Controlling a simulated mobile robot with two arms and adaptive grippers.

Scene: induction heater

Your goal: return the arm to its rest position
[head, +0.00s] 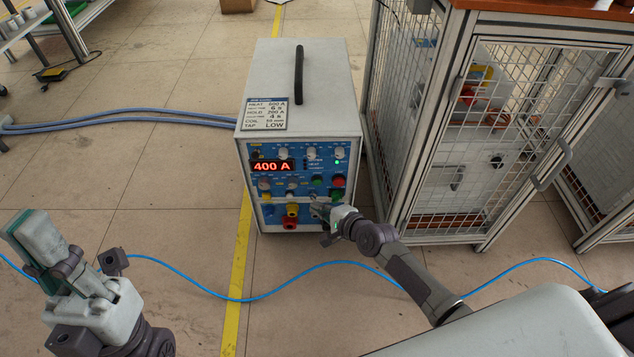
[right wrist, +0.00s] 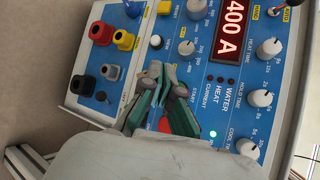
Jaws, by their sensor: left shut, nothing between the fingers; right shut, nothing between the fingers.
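My right arm reaches in from the lower right of the head view. Its gripper (head: 328,213) is at the lower right of the front panel of the induction heater (head: 300,85). In the right wrist view the right gripper (right wrist: 163,75) is shut and empty, its fingertips over the panel near the knobs. I cannot tell whether the tips touch the panel. The red display (head: 272,167) reads 400 A. A green light (right wrist: 213,133) is lit. My left gripper (head: 35,235) is at the lower left of the head view, shut and empty, well away from the heater.
A mesh-walled cabinet (head: 480,130) stands close to the heater's right. A blue hose (head: 300,270) crosses the floor in front, beneath my right arm. Thicker hoses (head: 120,116) run left from the heater.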

